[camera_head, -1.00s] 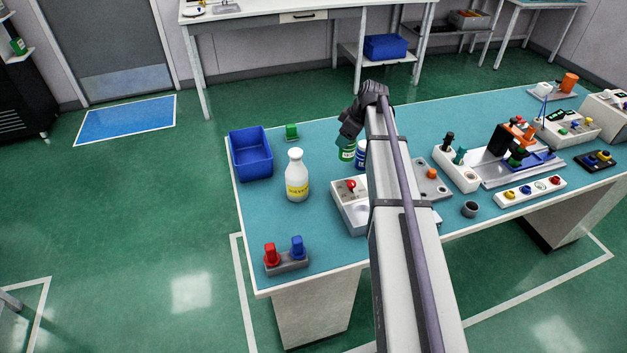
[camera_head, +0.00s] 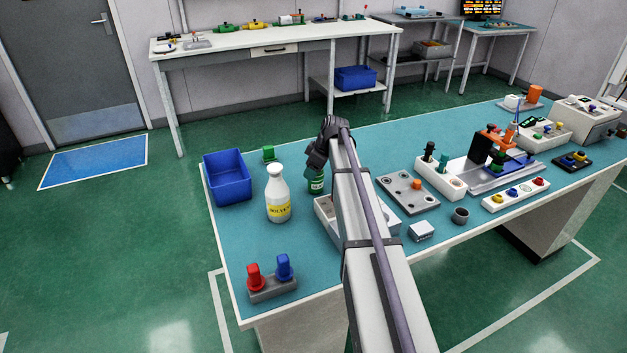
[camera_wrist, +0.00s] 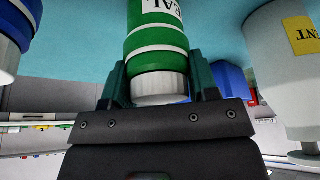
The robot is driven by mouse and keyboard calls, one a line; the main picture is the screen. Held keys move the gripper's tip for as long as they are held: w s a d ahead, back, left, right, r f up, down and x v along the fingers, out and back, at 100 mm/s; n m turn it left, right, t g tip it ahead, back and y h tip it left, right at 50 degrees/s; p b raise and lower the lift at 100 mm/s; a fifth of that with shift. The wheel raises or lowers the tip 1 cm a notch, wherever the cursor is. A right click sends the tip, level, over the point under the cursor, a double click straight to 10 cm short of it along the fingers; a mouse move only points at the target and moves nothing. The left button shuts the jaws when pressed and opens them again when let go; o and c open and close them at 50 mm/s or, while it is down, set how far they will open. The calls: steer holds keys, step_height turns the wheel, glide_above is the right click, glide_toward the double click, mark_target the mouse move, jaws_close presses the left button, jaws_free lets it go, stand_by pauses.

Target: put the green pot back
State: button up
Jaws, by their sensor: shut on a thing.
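My gripper (camera_head: 316,165) is shut on the green pot (camera_head: 316,184), which stands upright behind the white tray (camera_head: 325,213) in the head view. In the wrist view the pot (camera_wrist: 158,45) has a white cap and white label, with my gripper's fingers (camera_wrist: 158,88) on either side of the cap. I cannot tell whether its base touches the table. A blue pot (camera_wrist: 12,38) shows at the left of the wrist view; my arm hides it in the head view. My arm also covers part of the tray.
The white solvent bottle (camera_head: 278,195) stands close left of the pot. A red and blue plug holder (camera_head: 272,292) is at the front. Bare teal table (camera_head: 240,235) lies between.

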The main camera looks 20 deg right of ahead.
steer(key=shift+f+p, duration=0.2)
steer(key=shift+p, duration=0.1)
steer(key=shift+f, duration=0.25)
steer(key=o, duration=1.1)
steer(key=p+v, duration=1.1)
steer(key=v, duration=0.2)
steer(key=s+a+m+g+h, duration=0.1)
steer(key=s+a+m, duration=0.2)
steer(key=s+a, duration=0.5)
steer(key=s+a+f+m+g+h, duration=0.1)
steer(key=s+a+m, duration=0.1)
steer(key=s+a, duration=0.6)
steer(key=s+a+m+g+h, duration=0.1)
steer(key=s+a+m, duration=0.2)
steer(key=s+a, duration=0.5)
steer(key=shift+s+a+f+m, duration=0.1)
steer(key=shift+s+a+f, duration=0.05)
steer(key=shift+s, duration=0.45)
steer(key=shift+s+a+f+m, duration=0.1)
steer(key=shift+s, duration=0.45)
steer(key=shift+s+a+f+m, duration=0.1)
steer(key=shift+s+a+f, duration=0.05)
steer(key=shift+s, duration=0.45)
steer(key=shift+w, duration=0.2)
